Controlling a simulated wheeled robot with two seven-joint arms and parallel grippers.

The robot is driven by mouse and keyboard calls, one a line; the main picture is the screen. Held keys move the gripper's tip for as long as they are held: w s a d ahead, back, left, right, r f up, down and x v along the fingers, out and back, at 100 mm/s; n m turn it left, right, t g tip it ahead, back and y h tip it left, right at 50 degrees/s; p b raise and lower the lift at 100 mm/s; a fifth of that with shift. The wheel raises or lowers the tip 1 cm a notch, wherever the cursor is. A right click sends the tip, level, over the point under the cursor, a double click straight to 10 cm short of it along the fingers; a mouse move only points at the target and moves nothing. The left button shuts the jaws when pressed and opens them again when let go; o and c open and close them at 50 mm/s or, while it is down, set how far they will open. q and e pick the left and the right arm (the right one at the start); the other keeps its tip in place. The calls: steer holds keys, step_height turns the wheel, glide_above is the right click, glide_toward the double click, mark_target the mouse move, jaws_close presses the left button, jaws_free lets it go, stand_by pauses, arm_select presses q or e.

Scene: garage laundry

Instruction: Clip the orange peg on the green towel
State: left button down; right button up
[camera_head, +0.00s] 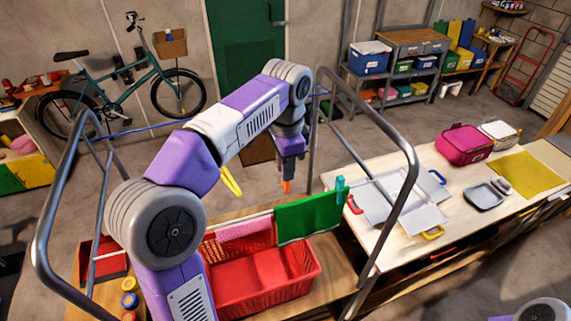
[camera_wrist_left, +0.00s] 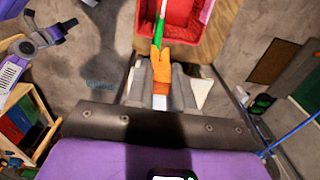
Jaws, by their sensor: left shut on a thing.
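My left gripper (camera_head: 287,166) points down and is shut on the orange peg (camera_head: 286,186). In the left wrist view, the peg (camera_wrist_left: 160,68) sticks out from between the fingers (camera_wrist_left: 161,90). The green towel (camera_head: 308,217) hangs over a line above a red basket, with a teal peg (camera_head: 340,188) at its right end. In the head view, the orange peg shows just above the towel's upper edge, with a small gap. In the wrist view, the towel (camera_wrist_left: 153,30) is a thin strip beyond the peg's tip; contact cannot be told. My right gripper is out of view.
A pink cloth (camera_head: 243,229) hangs left of the towel. The red basket (camera_head: 262,285) stands below. Grey metal frames (camera_head: 408,190) rise at both sides. A wooden table (camera_head: 405,250) with a pink case (camera_head: 466,143) is at the right.

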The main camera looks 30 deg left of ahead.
mark_target(285, 189)
arm_select(q)
steer(key=shift+s+f+b, duration=0.2)
steer(key=shift+f+b, duration=0.1)
steer(key=shift+f, duration=0.15)
steer(key=shift+w+f+b, duration=0.2)
steer(key=shift+f+b, duration=0.3)
steer(key=shift+f, duration=0.2)
steer(key=shift+f+b, duration=1.9)
steer(key=shift+f, duration=0.8)
steer(key=shift+f+b, duration=0.7)
steer(key=shift+f, duration=0.55)
steer(key=c, duration=1.4)
jaws_free()
steer(key=shift+s+f, duration=0.1)
steer(key=o, duration=0.5)
